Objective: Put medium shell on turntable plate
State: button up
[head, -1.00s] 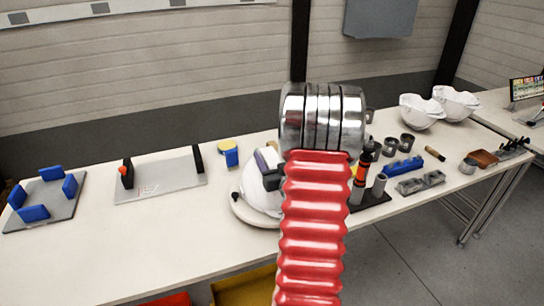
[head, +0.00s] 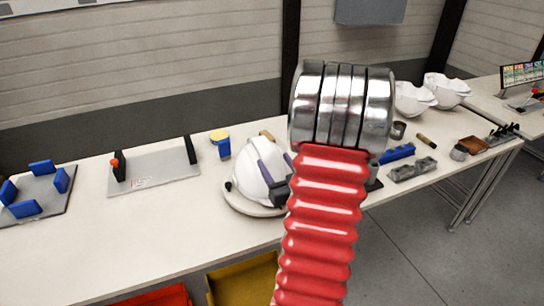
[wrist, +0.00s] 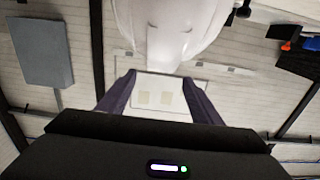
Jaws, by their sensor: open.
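A white helmet shell (head: 256,176) rests on the round, pale turntable plate (head: 236,198) near the middle of the table. Its right side is partly hidden by my gripper and red arm. My gripper (head: 272,164) is open, with dark purple-grey fingers in front of the shell in the head view. In the wrist view the shell (wrist: 165,28) fills the top middle, just beyond the fingertips of my gripper (wrist: 160,76). Nothing shows between the fingers there. I cannot tell whether a fingertip touches the shell.
Two more white shells (head: 411,99) (head: 446,90) stand at the far right. A grey plate with blue blocks (head: 40,205) and a grey board (head: 155,172) lie left. A blue block fixture (head: 397,153) lies right. Yellow (head: 245,280) and red bins sit below the table's front edge.

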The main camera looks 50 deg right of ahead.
jog(key=shift+s+a, duration=0.3)
jog(key=shift+s, duration=0.15)
jog(key=shift+w, duration=0.1)
dwell(0.5)
